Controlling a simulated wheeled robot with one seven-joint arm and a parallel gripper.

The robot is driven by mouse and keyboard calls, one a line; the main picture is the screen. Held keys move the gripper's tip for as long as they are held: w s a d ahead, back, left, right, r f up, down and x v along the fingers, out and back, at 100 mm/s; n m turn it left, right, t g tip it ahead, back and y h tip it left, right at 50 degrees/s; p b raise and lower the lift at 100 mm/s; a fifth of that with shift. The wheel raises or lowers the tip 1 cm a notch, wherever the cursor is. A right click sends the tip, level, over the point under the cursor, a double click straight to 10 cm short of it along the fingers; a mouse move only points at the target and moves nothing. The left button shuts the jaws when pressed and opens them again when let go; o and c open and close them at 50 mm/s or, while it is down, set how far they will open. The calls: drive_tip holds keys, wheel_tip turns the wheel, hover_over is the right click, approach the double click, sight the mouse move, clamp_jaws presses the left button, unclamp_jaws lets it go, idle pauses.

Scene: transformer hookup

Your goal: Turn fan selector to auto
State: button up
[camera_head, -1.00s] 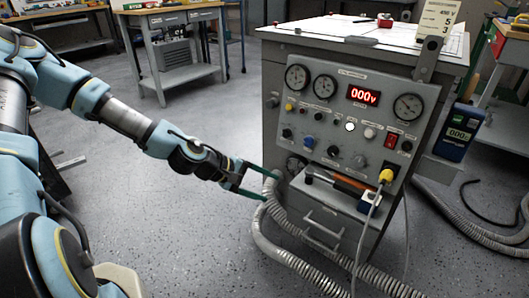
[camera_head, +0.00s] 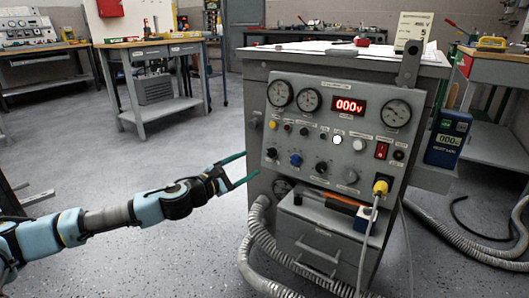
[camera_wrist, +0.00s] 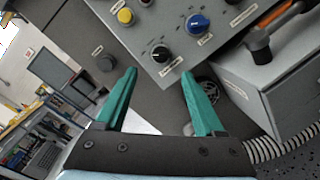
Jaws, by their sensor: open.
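The grey control panel (camera_head: 330,172) stands upright on the front of a cabinet, with gauges, a red 000v display (camera_head: 349,107) and several knobs. A black selector knob (camera_wrist: 160,53) with a white pointer shows in the wrist view, beside a blue knob (camera_wrist: 197,23). In the head view the same black knob (camera_head: 271,153) sits at the panel's lower left, left of the blue knob (camera_head: 296,159). The labels are too small to read, so which knob is the fan selector is unclear. My gripper (camera_head: 245,167) is open and empty, just left of the panel, its green fingers (camera_wrist: 160,95) pointing toward the black knob without touching it.
A hammer (camera_head: 335,198) lies on the ledge beneath. A workbench (camera_head: 150,80) stands at the back left.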

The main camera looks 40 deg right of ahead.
sight(269, 154)
drive_tip(key=d, duration=0.5)
drive_tip(key=d+b, duration=0.1)
drive_tip(key=d, duration=0.2)
drive_tip(key=shift+w+d, duration=0.3)
drive_tip(key=shift+f, duration=0.1)
clamp_jaws()
